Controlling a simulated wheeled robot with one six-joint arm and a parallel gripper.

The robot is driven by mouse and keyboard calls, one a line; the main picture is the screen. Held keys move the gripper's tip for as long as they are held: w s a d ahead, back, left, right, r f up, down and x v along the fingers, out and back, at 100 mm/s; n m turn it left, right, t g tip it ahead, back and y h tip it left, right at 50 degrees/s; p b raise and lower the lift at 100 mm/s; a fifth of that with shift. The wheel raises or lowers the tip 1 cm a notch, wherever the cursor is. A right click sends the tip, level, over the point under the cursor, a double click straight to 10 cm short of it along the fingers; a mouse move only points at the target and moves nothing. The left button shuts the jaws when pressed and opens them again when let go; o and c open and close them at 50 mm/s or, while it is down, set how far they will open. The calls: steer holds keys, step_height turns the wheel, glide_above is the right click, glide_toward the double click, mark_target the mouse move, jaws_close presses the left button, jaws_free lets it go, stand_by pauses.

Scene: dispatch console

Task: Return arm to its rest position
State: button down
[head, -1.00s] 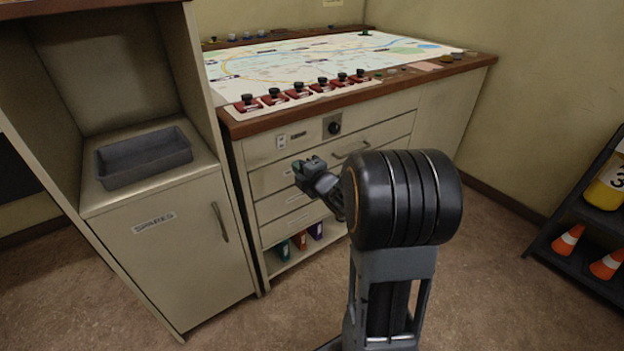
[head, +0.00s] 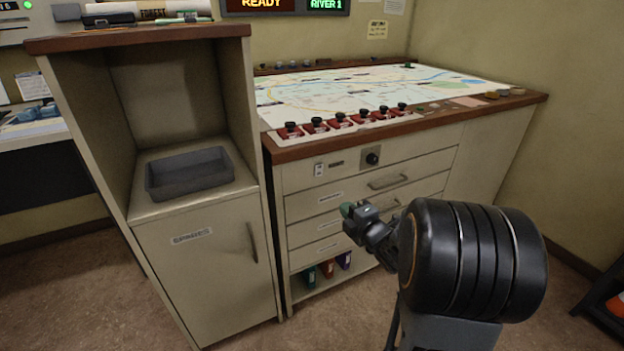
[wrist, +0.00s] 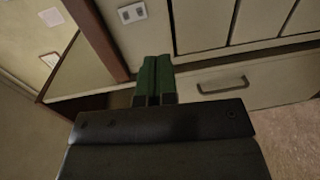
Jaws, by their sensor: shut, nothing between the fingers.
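My gripper (head: 349,211) is in front of the drawers of the map console (head: 330,200), at the end of my folded arm. It is apart from the drawer fronts in the head view. In the wrist view its green fingertips (wrist: 153,72) are together with nothing between them. A drawer handle (wrist: 222,86) shows beyond them to the right.
The map table top (head: 350,95) carries several red blocks with black knobs (head: 340,120) along its front edge. A spares cabinet (head: 205,270) with a grey tray (head: 190,173) stands to the left. Several binders (head: 327,268) sit on the low shelf. A dark rack (head: 608,305) is at the lower right.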

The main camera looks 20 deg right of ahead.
step_height(320, 180, up, 16)
steer(key=s+a+m+g+h+p, duration=0.25)
steer(key=m+g+h+p, duration=0.25)
steer(key=m+p, duration=0.8)
steer(key=s+a+r+m+g+y+p, duration=0.1)
steer(key=s+a+r+m+g+p, duration=0.2)
steer(key=s+r+p, duration=0.4)
steer(key=s+a+r+m+g+y+p, duration=0.2)
steer(key=s+a+r+g+p, duration=0.3)
steer(key=s+a+p, duration=0.3)
steer(key=r+m+p, duration=0.1)
steer(key=p, duration=0.1)
steer(key=shift+s+r+p, duration=0.2)
steer(key=shift+r+p, duration=0.15)
